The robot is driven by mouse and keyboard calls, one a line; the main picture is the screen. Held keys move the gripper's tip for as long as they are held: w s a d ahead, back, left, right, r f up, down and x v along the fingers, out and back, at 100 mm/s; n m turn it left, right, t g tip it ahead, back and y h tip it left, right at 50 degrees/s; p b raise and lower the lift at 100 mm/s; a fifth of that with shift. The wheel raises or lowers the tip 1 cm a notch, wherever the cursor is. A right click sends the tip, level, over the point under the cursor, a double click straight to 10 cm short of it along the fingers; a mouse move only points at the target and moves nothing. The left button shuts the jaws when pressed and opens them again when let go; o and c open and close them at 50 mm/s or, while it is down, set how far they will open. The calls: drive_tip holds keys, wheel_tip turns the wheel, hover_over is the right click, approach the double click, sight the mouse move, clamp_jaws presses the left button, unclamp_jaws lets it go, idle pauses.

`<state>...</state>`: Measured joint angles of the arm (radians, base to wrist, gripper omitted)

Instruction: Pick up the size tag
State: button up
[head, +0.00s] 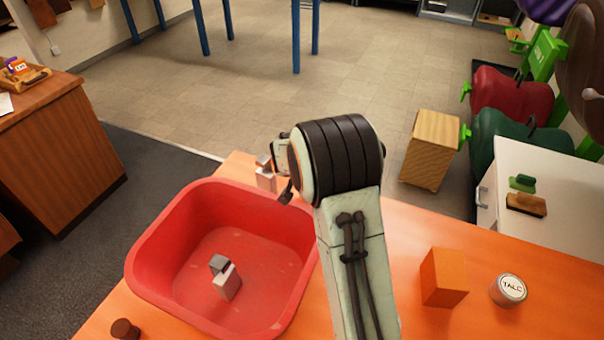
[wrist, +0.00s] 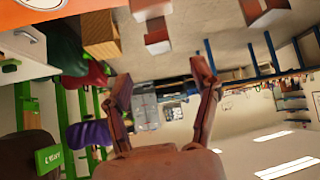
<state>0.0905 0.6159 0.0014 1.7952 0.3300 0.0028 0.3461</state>
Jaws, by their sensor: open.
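I cannot pick out the size tag for certain in either view. A small pale block with a grey top piece (head: 227,280) lies in the red basin (head: 150,262). A similar small pale piece (head: 265,174) stands behind the basin, close to my arm's wrist and partly hidden by it. My gripper (wrist: 160,75) shows in the wrist view with its two fingers wide apart and nothing between them. In the head view my own arm hides the fingers. The gripper is raised, facing out across the room.
On the orange table are an orange block (head: 443,277), a talc tin (head: 509,290) and a dark brown cylinder (head: 125,330). A white cabinet (head: 550,205) holding brushes (head: 526,204) stands at right. A wooden box (head: 431,150) is beyond the table. The tabletop's front right is fairly clear.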

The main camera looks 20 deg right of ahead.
drive_tip(key=x, duration=0.6)
drive_tip(key=shift+f, duration=0.1)
clamp_jaws()
